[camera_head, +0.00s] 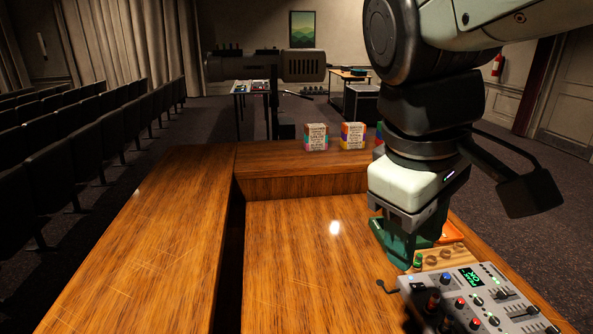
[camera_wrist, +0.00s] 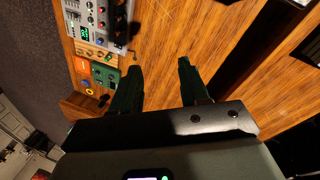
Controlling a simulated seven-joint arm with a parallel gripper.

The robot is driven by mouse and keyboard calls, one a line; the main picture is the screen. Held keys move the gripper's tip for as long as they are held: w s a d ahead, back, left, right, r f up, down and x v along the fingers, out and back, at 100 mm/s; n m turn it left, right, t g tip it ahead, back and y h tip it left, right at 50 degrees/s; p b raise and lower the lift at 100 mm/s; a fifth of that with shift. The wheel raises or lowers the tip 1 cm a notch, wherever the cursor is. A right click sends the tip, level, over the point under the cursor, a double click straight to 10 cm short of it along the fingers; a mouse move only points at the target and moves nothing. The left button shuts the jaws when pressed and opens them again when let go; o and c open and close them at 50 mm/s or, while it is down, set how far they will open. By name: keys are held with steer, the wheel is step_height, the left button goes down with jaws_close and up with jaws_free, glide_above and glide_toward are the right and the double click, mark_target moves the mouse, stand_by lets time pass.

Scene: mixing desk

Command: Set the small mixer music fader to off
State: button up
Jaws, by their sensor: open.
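The small mixer (camera_head: 462,296) is a grey panel at the lower right of the head view, with a green display, coloured knobs and several slider faders (camera_head: 522,311). It also shows at the top left of the wrist view (camera_wrist: 113,22). I cannot read which fader is the music one, nor its setting. My gripper (camera_wrist: 158,68) has two dark green fingers, spread apart with nothing between them. In the head view its fingers (camera_head: 405,250) point down over the desk, just behind the mixer's left end, and appear apart from it. They hide part of the desk behind the mixer.
A wooden strip with knobs (camera_head: 438,257) lies just behind the mixer. A green unit (camera_wrist: 104,76) and an orange piece (camera_wrist: 82,65) sit beyond it. Two patterned boxes (camera_head: 317,138) (camera_head: 352,136) stand on the rear ledge. The desk's middle (camera_head: 310,265) is clear.

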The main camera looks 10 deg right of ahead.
steer(key=w+d+f+m, duration=0.3)
steer(key=w+d+m, duration=0.4)
steer(key=w, duration=0.4)
steer(key=m+g+h, duration=0.1)
steer(key=m+h, duration=0.1)
steer(key=m, duration=1.4)
glide_toward(503, 292)
steer(key=x, duration=0.8)
steer(key=shift+f, duration=0.15)
jaws_close()
